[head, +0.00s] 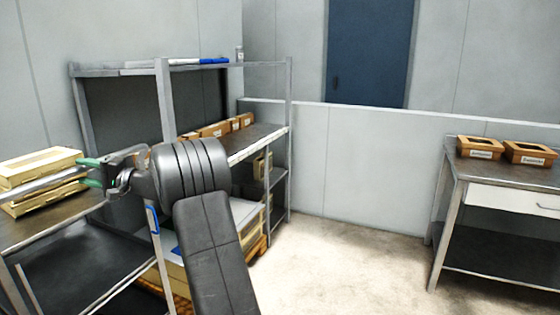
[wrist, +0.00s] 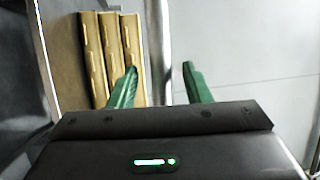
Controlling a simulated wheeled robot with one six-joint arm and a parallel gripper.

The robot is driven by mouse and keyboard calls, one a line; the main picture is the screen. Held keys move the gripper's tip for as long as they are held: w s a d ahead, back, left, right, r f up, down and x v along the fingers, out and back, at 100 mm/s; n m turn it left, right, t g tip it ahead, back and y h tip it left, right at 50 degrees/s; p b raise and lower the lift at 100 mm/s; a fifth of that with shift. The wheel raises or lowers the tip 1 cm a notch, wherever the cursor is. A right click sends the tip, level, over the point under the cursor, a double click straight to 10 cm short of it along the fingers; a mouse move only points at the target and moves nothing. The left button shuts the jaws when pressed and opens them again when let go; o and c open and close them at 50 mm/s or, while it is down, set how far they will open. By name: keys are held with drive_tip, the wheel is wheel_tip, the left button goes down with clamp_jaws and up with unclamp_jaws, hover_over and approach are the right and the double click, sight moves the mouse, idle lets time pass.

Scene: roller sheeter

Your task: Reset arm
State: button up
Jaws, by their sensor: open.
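My gripper (head: 90,172) is at the left of the head view, reaching left with its two green fingers apart and nothing seen between them. In the wrist view my gripper (wrist: 159,68) also shows open, with a gap between the fingertips. Cream boxes (head: 38,168) lie stacked on the steel table (head: 25,235) just left of the fingertips. The wrist view shows several tan boxes side by side (wrist: 112,50), partly behind the left finger. I cannot tell whether a finger touches a box.
A metal shelf rack (head: 164,110) stands close behind my arm, with small brown boxes (head: 213,130) on a shelf. A steel table (head: 500,180) with two brown boxes (head: 480,148) stands at the right. The floor (head: 335,270) between is clear.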

sight(73, 169)
drive_tip(key=a, duration=0.2)
drive_tip(key=a+r, duration=0.1)
drive_tip(key=a, duration=0.1)
drive_tip(key=shift+s+a, duration=0.2)
drive_tip(key=shift+w+f, duration=0.15)
